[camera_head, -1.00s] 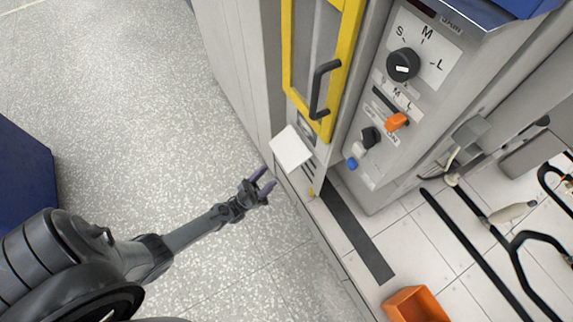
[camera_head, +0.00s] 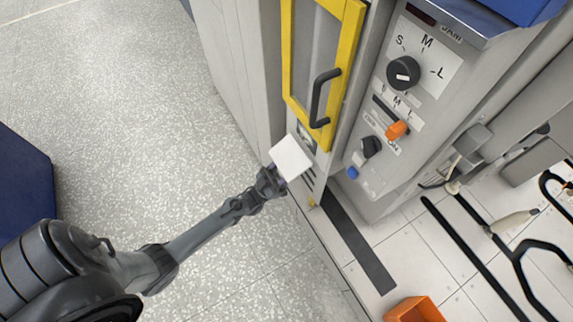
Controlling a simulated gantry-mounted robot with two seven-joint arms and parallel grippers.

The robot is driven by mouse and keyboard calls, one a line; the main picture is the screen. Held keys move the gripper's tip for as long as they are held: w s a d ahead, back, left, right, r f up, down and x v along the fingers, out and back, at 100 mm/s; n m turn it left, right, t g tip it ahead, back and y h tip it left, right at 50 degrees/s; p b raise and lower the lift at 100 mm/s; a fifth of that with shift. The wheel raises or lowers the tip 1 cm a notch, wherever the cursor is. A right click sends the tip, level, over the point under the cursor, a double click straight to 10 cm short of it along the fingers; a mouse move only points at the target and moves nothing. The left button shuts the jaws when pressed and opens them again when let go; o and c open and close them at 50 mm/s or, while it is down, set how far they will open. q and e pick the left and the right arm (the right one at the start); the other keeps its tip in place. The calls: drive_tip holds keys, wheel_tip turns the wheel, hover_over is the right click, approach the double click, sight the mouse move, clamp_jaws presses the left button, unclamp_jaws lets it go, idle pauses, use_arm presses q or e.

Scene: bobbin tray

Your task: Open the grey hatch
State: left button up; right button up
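A pale grey-white square plate (camera_head: 291,158), which looks like the hatch, sits low on the machine front below a yellow-framed door (camera_head: 331,122). It stands out at an angle from the panel. My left gripper (camera_head: 278,180) is at the plate's lower left edge. Its fingertips are mostly hidden behind the plate, with only a bit of purple finger showing, so I cannot tell whether they touch it or how far apart they are. My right gripper is not in view.
The yellow-framed door has a black handle (camera_head: 321,98) just above the plate. A control panel with a black dial (camera_head: 403,72) and an orange switch (camera_head: 396,130) is to the right. An orange bin (camera_head: 415,310) stands at the bottom. The speckled floor (camera_head: 150,110) at left is clear.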

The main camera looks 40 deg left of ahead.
use_arm(q)
drive_tip(key=shift+c, duration=0.3)
clamp_jaws()
drive_tip(key=shift+r, duration=0.1)
drive_tip(key=r+g+p, duration=0.1)
drive_tip(key=p, duration=0.3)
drive_tip(key=s+r+g+p, duration=0.1)
drive_tip(key=p, duration=0.2)
drive_tip(key=shift+a+y+p, duration=0.2)
drive_tip(key=shift+y+p, duration=0.1)
drive_tip(key=shift+p, duration=0.05)
drive_tip(key=shift+s+f+g+p, duration=0.15)
drive_tip(key=shift+g+p, duration=0.2)
drive_tip(key=shift+g, duration=0.05)
drive_tip(key=shift+f, duration=0.1)
drive_tip(key=shift+o, duration=0.3)
unclamp_jaws()
